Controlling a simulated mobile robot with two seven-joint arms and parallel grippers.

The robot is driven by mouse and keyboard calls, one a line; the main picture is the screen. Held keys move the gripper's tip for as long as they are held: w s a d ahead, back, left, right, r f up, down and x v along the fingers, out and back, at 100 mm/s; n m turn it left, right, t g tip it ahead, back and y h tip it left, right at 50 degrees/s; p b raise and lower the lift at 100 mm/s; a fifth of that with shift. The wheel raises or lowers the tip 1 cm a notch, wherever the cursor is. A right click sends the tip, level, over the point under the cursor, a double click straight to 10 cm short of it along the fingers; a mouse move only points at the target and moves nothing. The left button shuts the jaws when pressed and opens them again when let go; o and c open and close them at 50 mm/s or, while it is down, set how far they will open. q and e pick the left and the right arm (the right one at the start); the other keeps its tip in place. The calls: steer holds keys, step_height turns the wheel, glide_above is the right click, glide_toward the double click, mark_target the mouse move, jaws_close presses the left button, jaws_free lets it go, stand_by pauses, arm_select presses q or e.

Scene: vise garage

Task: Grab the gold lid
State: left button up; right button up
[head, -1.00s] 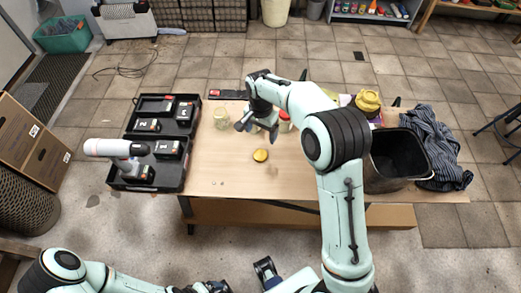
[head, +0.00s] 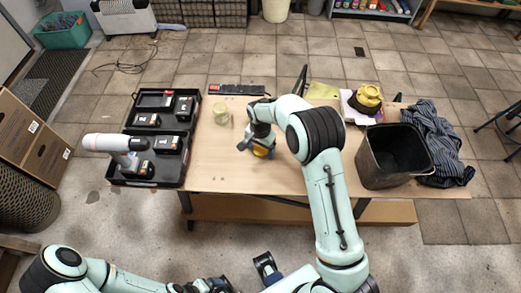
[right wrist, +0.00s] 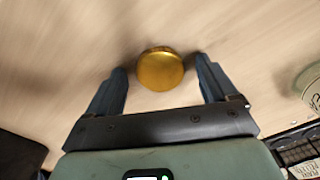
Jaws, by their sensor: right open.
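The gold lid (right wrist: 160,69) lies flat on the wooden table. In the right wrist view it sits between the two spread fingers of my right gripper (right wrist: 161,80), with a gap on each side. In the head view the lid (head: 261,152) is partly hidden by my right gripper (head: 256,149), which is low over it and open. Part of my left arm shows at the bottom edge of the head view; the state of its gripper (head: 212,286) is unclear.
A pale glass jar (head: 221,115) stands behind the lid to the left. A black tool tray (head: 127,165) is on the left, a black bin (head: 365,165) on the right. A yellow object (head: 369,97) stands behind the bin.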

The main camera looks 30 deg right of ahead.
steer(key=c, duration=1.2)
steer(key=shift+r, duration=0.1)
